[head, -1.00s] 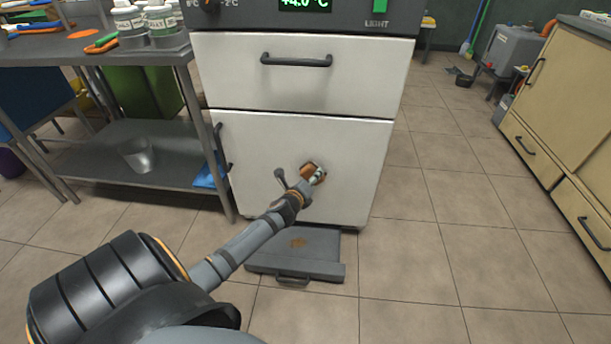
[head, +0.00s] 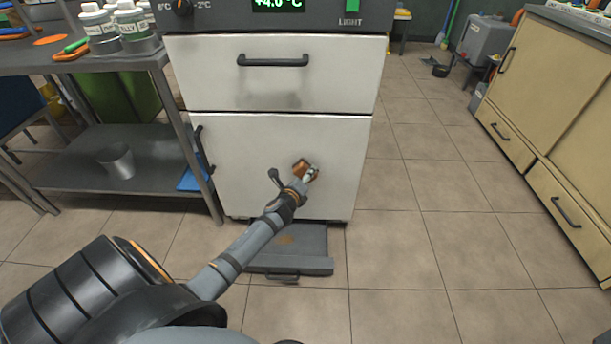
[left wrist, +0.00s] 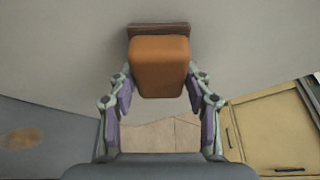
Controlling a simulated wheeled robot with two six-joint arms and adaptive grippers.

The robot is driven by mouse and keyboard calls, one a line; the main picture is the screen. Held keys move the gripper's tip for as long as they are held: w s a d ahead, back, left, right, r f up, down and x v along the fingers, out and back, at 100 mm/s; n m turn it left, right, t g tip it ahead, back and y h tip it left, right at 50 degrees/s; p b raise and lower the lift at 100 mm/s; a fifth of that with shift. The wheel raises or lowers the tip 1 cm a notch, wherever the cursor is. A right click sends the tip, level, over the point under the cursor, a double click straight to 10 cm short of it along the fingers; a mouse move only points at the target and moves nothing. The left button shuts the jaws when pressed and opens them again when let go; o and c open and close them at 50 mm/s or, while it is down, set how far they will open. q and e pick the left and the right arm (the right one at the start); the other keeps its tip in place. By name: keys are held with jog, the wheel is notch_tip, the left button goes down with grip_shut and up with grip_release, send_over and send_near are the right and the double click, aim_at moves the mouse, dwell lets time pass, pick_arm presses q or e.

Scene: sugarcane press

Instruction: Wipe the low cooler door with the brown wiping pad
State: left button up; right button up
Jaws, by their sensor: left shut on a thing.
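The low cooler door (head: 240,150) is a white panel below a white drawer, with a dark vertical handle (head: 204,150) at its left edge. My left gripper (head: 303,180) is shut on the brown wiping pad (head: 306,170) in front of the door's right half. In the left wrist view, the pad (left wrist: 159,66) is an orange-brown block with a darker strip at its far end. It sits between the fingertips of the gripper (left wrist: 160,90). The dark strip appears against or very close to the pale door surface. My right gripper is not in view.
A grey pull-out tray (head: 290,264) with a brown stain lies on the floor below the door. A metal shelf table (head: 90,178) stands close on the left, with a blue cloth (head: 190,180) at its edge. Tan cabinets (head: 560,120) stand right, with open floor between.

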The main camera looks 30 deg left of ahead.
aim_at(296, 175)
pick_arm(q)
jog(key=shift+s+a, duration=0.45)
jog(key=shift+a, duration=0.2)
jog(key=shift+s+a, duration=0.4)
jog(key=shift+a, duration=0.25)
jog(key=a, duration=0.1)
jog(key=s+a, duration=0.1)
jog(key=a, duration=0.1)
jog(key=shift+s+a, duration=0.15)
jog(key=shift+s, duration=0.2)
jog(key=shift+s+a+f+b, duration=0.1)
jog(key=shift+s+a+b, duration=0.25)
jog(key=shift+a+b, duration=0.15)
jog(key=shift+s+a+f+b, duration=0.1)
jog(key=shift+s+a+b, duration=0.25)
jog(key=shift+a, duration=0.2)
jog(key=shift+s+a+r, duration=0.15)
jog(key=shift+s+a, duration=0.15)
jog(key=shift+a, duration=0.15)
jog(key=shift+d, duration=0.15)
